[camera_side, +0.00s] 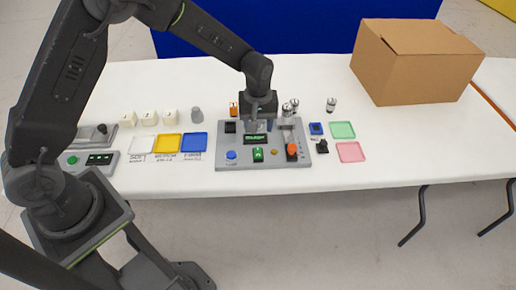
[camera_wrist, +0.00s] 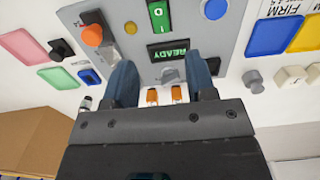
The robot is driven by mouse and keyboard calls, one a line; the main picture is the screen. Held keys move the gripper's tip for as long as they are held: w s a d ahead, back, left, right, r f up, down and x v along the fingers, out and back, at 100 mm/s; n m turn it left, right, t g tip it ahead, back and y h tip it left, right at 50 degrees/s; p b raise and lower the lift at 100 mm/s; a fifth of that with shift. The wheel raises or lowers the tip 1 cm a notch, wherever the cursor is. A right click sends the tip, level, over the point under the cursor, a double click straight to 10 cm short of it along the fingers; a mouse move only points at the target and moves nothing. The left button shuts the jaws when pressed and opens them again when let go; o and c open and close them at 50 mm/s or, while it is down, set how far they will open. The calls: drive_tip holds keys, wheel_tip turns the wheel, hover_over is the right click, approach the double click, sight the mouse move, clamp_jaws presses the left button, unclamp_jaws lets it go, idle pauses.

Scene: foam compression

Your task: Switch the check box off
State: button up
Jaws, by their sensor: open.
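The check box (camera_side: 215,162) is a grey panel in the middle of the table. Its small display reads READY in green and shows in the wrist view (camera_wrist: 168,50). A green rocker switch (camera_side: 258,154) with I and O marks sits at the panel's front; it also shows at the top of the wrist view (camera_wrist: 158,15). I cannot tell which side is pressed. My gripper (camera_wrist: 161,80) is open and empty, pointing down over the panel's back part, behind the display. A small grey part lies in view between the fingers.
The panel also bears a blue button (camera_side: 231,155), an orange-red knob (camera_side: 291,149) and a small yellow button (camera_wrist: 131,27). Orange-topped pieces (camera_wrist: 176,94) stand behind the panel. Pink (camera_side: 351,152) and green trays (camera_side: 342,130) lie right, a cardboard box (camera_side: 415,70) back right.

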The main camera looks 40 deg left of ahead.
sight(258, 152)
wheel_tip(258, 152, down, 10)
drive_tip(key=shift+f, duration=0.1)
idle(0.4)
drive_tip(key=c, duration=0.9)
drive_tip(key=shift+s+t+y, duration=0.1)
drive_tip(key=shift+t+y, duration=0.3)
drive_tip(key=o, duration=0.9)
